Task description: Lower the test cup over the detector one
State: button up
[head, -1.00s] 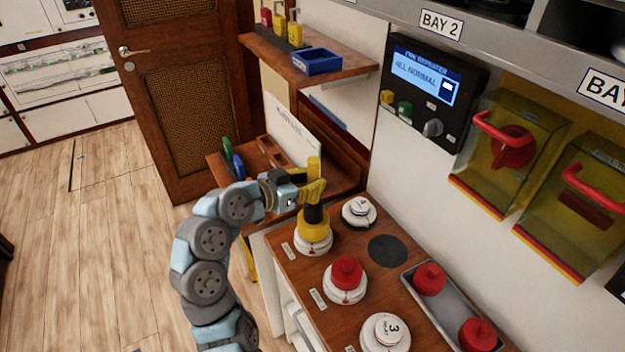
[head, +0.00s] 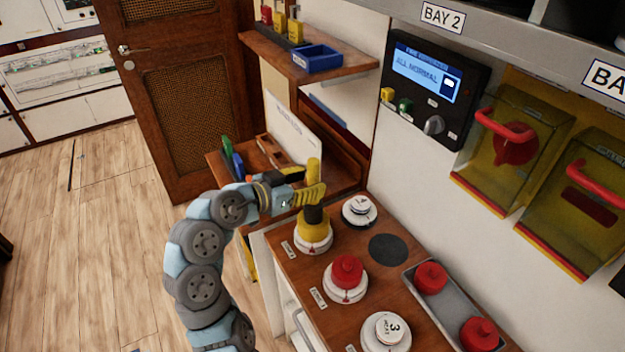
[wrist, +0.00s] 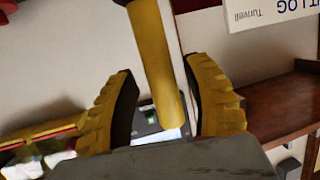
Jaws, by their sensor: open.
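The test cup (head: 313,228) is yellow with a black neck and a tall yellow handle. In the head view it sits upright on a white round detector base (head: 316,247) at the back left of the wooden bench top. The number on that detector is hidden by the cup. My gripper (head: 312,194) is at the cup's handle, above the black neck. In the wrist view the yellow handle (wrist: 160,70) stands between my two ribbed yellow fingers, with gaps on both sides. My gripper is open.
A white detector (head: 360,210) stands right of the cup. A red-capped detector (head: 346,278) and one marked 3 (head: 386,332) are nearer. A grey tray (head: 411,276) holds two red caps. A dark round patch (head: 388,249) is bare. A shelf (head: 345,68) hangs behind.

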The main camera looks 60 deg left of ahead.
jog(key=v, duration=1)
jog(key=shift+s, duration=0.25)
jog(key=shift+d+r, duration=0.1)
jog(key=shift+d, duration=0.05)
